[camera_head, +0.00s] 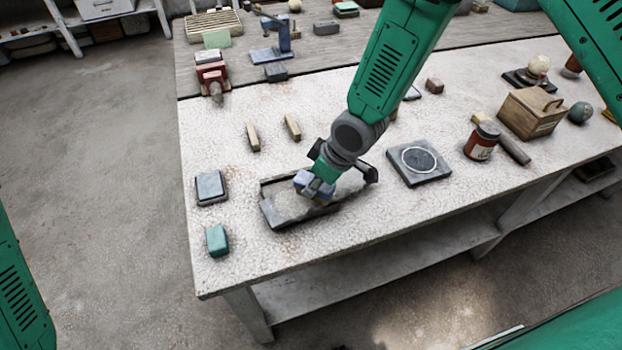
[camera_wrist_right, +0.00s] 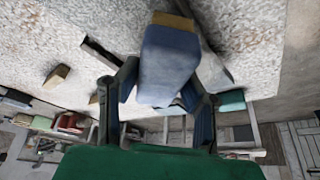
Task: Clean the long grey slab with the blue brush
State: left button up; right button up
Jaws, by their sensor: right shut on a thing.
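The long grey slab (camera_head: 284,207) lies near the front of the white speckled table (camera_head: 240,180), with a dark raised edge along its back. My right gripper (camera_head: 318,184) is shut on the blue brush (camera_head: 303,180) and is low over the middle of the slab. In the right wrist view the brush (camera_wrist_right: 167,62) sits between the two fingers (camera_wrist_right: 165,100), with a tan strip at its far end. I cannot tell whether the brush touches the slab. The gripper and arm hide part of the slab. Only a green piece of my left arm shows at the left edge; its gripper is out of view.
Left of the slab lie a grey-blue block (camera_head: 210,187) and a teal block (camera_head: 217,240). Two tan wooden pieces (camera_head: 292,127) lie behind it. To the right are a dark square plate with a white ring (camera_head: 419,161), a jar (camera_head: 482,141) and a wooden box (camera_head: 532,113).

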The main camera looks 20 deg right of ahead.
jog(key=shift+s+d, duration=0.55)
jog(key=shift+w+a, duration=0.1)
jog(key=shift+w+a, duration=1.5)
jog(key=shift+s+d+p, duration=0.35)
jog(key=shift+s+d, duration=0.25)
jog(key=shift+s+d+p, duration=0.3)
jog(key=shift+s+d, duration=0.65)
jog(key=shift+d, duration=0.05)
